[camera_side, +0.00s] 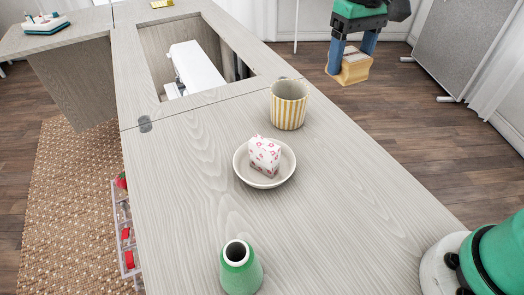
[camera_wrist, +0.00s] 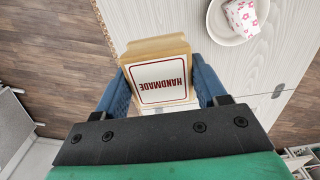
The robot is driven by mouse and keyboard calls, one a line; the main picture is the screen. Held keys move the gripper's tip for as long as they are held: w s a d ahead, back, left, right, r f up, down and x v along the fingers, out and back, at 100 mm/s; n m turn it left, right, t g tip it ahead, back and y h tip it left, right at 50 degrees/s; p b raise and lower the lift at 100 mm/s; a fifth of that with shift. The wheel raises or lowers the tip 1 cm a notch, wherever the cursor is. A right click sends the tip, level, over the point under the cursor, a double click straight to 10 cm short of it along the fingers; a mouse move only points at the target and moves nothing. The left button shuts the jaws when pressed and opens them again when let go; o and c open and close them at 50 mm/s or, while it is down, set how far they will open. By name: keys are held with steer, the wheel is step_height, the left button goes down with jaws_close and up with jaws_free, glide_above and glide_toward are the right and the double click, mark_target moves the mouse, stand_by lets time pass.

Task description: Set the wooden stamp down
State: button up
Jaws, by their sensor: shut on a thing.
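The wooden stamp (camera_side: 350,68) is a pale wood block at the upper right of the side view. In the wrist view the stamp (camera_wrist: 158,48) shows a white label with a red border, reading HANDMADE. My gripper (camera_side: 352,50) has its two blue fingers on either side of the stamp. In the wrist view my gripper (camera_wrist: 162,88) is shut on it. The stamp is held in the air; in the side view it appears against the floor, beyond the table's right edge. Its underside is hidden in the wrist view.
The pale wood tabletop (camera_side: 330,215) has bare room at front and right. On it stand a striped cup (camera_side: 288,104), a white dish (camera_side: 267,182) with a pink-patterned cushion (camera_side: 264,155), and a green cone (camera_side: 240,272). A white machine (camera_side: 195,66) sits in the recess behind.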

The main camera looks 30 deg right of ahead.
steer(key=s+a+r, duration=0.2)
steer(key=s+a, duration=0.7)
steer(key=a, duration=0.5)
step_height(320, 180, down, 19)
steer(key=shift+s+r, duration=0.1)
steer(key=o, duration=1.3)
